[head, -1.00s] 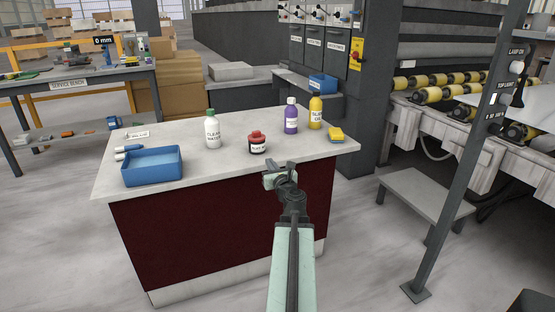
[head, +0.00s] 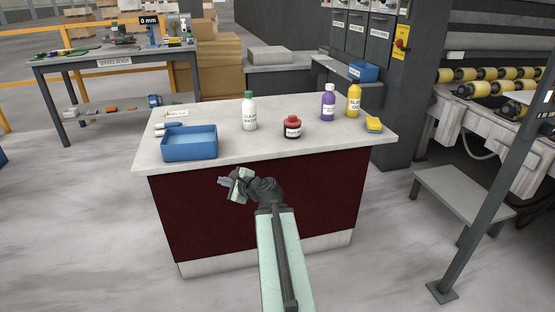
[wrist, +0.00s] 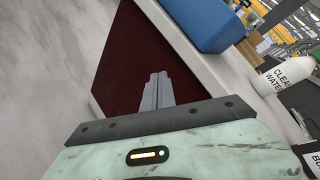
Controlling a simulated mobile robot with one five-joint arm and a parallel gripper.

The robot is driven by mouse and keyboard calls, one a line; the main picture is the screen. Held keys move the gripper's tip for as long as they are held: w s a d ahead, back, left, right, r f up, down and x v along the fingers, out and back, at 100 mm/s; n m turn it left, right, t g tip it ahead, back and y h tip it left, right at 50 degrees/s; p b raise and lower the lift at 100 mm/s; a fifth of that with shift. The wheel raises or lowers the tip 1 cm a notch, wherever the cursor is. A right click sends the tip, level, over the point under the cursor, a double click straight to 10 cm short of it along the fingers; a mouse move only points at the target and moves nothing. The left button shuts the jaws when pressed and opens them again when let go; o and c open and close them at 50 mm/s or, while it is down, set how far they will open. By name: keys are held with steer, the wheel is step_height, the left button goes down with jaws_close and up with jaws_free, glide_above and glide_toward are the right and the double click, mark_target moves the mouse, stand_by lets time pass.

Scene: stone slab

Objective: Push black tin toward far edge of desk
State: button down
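The black tin (head: 292,130) has a red top and a white label. It stands upright on the pale stone desk top (head: 225,150), right of the white bottle with the green cap (head: 249,114). My gripper (head: 226,182) is in front of the desk's dark red front panel, below the top's near edge, left of the tin and apart from it. In the wrist view my gripper's two fingers (wrist: 157,91) lie together with nothing between them. A dark labelled thing at that view's lower right corner is cut off; I cannot tell if it is the tin.
A blue tray (head: 189,145) sits at the desk's near left. A purple bottle (head: 328,104), a yellow bottle (head: 354,103) and a yellow sponge-like block (head: 374,125) stand right of the tin. A grey step (head: 462,193) and a post are on the right.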

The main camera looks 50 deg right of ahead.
steer(key=w+a+f+n+g+y, duration=0.1)
steer(key=a+f+n+g, duration=0.2)
steer(key=a, duration=0.4)
steer(key=a+f+n+g+y, duration=0.1)
steer(key=a+f+n+y, duration=0.15)
steer(key=a+n, duration=0.35)
steer(key=w+a+f+n+g+y, duration=0.1)
steer(key=a+f+n+g, duration=0.2)
steer(key=a, duration=0.5)
steer(key=s+a+f+n+g+h, duration=0.2)
steer(key=s+a+f+n+g, duration=0.1)
steer(key=s+a+n, duration=0.2)
steer(key=s+a+f+n+g+h, duration=0.2)
steer(key=s+a+f+n+g, duration=0.2)
steer(key=a+n, duration=0.5)
steer(key=shift+s+a+f+n, duration=0.3)
steer(key=shift+s+a, duration=0.25)
steer(key=shift+s, duration=0.45)
